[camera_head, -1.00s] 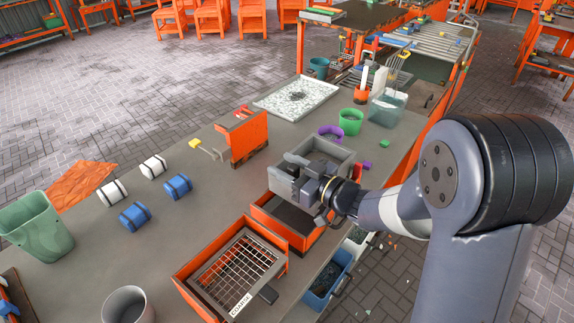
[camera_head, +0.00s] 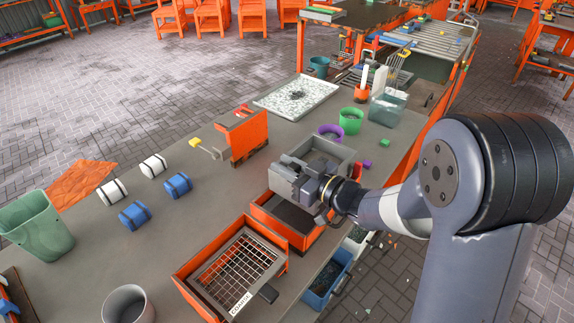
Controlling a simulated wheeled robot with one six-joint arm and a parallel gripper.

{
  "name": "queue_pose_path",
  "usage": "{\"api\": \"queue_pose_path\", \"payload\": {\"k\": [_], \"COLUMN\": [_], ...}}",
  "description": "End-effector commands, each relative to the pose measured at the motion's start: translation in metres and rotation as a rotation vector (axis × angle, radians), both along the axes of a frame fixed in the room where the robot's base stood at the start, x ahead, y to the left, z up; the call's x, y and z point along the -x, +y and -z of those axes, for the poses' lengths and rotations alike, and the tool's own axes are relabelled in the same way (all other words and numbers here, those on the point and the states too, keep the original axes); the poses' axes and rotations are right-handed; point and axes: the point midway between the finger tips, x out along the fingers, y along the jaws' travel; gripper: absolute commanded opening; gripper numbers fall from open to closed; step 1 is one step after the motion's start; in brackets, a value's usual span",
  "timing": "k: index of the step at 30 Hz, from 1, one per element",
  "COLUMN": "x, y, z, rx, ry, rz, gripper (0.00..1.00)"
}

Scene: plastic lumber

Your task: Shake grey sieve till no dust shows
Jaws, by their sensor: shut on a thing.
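The grey sieve (camera_head: 337,152) is a square box with raised walls, in the middle right of the head view. My gripper (camera_head: 306,178) is shut on its near wall and holds it. The sieve is over an orange tray (camera_head: 272,222) with a dark inside. I cannot tell whether the sieve touches the tray. The inside of the sieve shows grey, too small to tell dust from mesh.
An orange-framed grid sieve labelled COARSE (camera_head: 238,276) stands nearer. Blue and white rolls (camera_head: 134,215) lie left. Free table lies between them.

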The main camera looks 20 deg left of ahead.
Motion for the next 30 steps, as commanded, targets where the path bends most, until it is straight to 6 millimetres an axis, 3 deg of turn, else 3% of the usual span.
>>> {"api": "queue_pose_path", "payload": {"k": [10,18,19,26,30], "x": [0.037,0.038,0.038,0.038,0.038], "y": [0.015,0.016,0.016,0.016,0.016], "z": [0.001,0.0,0.0,0.0,0.0], "rx": [-0.001,-0.001,-0.001,0.0,0.0], "ry": [0.001,0.0,0.0,0.0,0.0], "rz": [-0.002,-0.001,-0.001,0.0,0.0], "gripper": [0.0,0.0,0.23,0.42,0.44]}}
